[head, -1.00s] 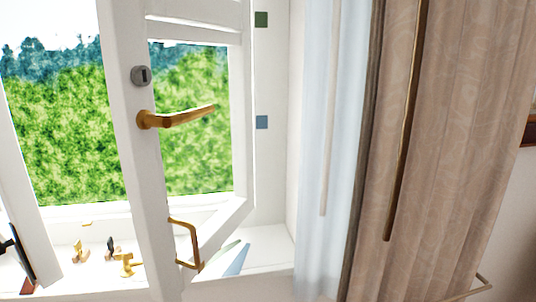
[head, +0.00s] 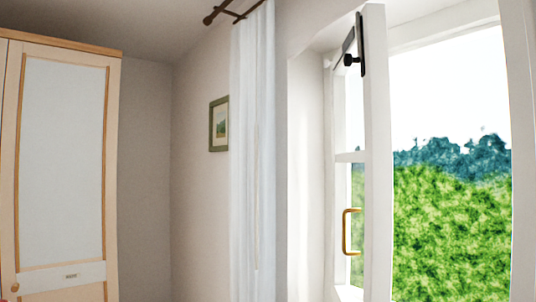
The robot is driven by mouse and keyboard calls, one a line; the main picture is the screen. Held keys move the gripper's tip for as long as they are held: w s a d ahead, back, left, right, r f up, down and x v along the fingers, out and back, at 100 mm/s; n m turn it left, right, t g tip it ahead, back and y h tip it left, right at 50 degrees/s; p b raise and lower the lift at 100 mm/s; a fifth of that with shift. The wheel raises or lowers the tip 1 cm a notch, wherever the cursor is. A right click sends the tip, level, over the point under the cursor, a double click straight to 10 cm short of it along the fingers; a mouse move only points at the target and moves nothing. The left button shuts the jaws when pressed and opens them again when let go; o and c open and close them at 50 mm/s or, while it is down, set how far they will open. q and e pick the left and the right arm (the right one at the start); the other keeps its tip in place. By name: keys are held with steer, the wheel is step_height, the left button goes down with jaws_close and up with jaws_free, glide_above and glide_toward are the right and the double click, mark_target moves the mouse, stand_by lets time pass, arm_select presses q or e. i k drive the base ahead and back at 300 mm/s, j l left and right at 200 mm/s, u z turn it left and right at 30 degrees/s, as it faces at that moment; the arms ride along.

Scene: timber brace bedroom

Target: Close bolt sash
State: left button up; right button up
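A white window sash (head: 376,160) stands swung open into the room, seen nearly edge-on right of centre in the head view. A brass pull handle (head: 346,232) is on its lower left face. A dark bolt-like fitting (head: 350,60) sits near its top. The window opening (head: 450,180) to its right is clear, with green hedge and trees outside. Neither of my grippers is in view.
A white curtain (head: 253,150) hangs left of the window from a dark rod (head: 228,12). A small framed picture (head: 218,124) is on the wall. A pale wardrobe (head: 62,160) stands at the left.

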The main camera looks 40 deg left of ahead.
mark_target(377, 156)
steer(key=u, duration=0.8)
